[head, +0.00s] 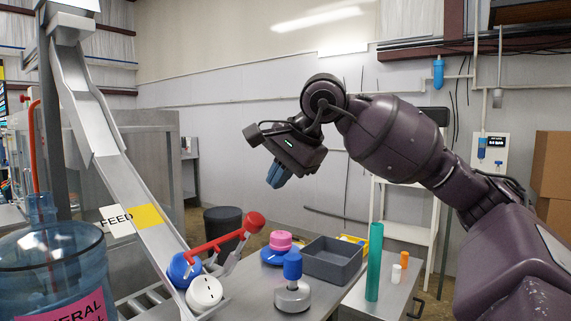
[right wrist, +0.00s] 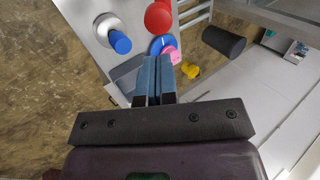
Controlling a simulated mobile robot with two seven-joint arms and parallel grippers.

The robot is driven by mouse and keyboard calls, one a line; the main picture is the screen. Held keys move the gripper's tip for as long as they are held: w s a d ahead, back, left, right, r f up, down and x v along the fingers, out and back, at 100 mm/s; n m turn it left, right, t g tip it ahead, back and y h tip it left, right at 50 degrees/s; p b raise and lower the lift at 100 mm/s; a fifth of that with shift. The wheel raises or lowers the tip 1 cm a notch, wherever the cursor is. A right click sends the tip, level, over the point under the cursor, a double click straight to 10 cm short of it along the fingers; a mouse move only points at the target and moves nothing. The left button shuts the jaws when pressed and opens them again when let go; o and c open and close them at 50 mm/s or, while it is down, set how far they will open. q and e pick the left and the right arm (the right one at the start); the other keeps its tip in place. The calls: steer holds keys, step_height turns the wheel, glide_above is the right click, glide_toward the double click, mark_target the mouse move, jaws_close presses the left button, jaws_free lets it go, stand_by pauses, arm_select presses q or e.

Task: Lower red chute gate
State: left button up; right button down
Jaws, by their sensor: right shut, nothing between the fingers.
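The red chute gate (head: 216,244) is a red bar with a red ball knob (head: 254,222), set across the lower end of the grey sloping chute (head: 105,148). The bar slants up to the right, above a blue round piece (head: 180,270) and a white round piece (head: 204,292). The red knob also shows at the top of the right wrist view (right wrist: 158,16). My right gripper (head: 275,182) is in the air above and to the right of the knob, apart from it. Its blue fingers (right wrist: 157,72) are shut and empty. My left gripper is out of view.
On the grey table stand a blue-topped grey piece (head: 292,284), a pink-and-blue piece (head: 280,243), a grey bin (head: 335,258) and a tall green cylinder (head: 374,262). A large blue jug (head: 60,265) stands at left. The air between gripper and knob looks clear.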

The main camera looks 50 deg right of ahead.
mark_target(250, 230)
steer(key=x, duration=0.8)
steer(key=shift+w+f, duration=0.1)
steer(key=shift+f, duration=0.1)
steer(key=b+x, duration=0.4)
steer(key=x, duration=0.2)
stand_by(0.3)
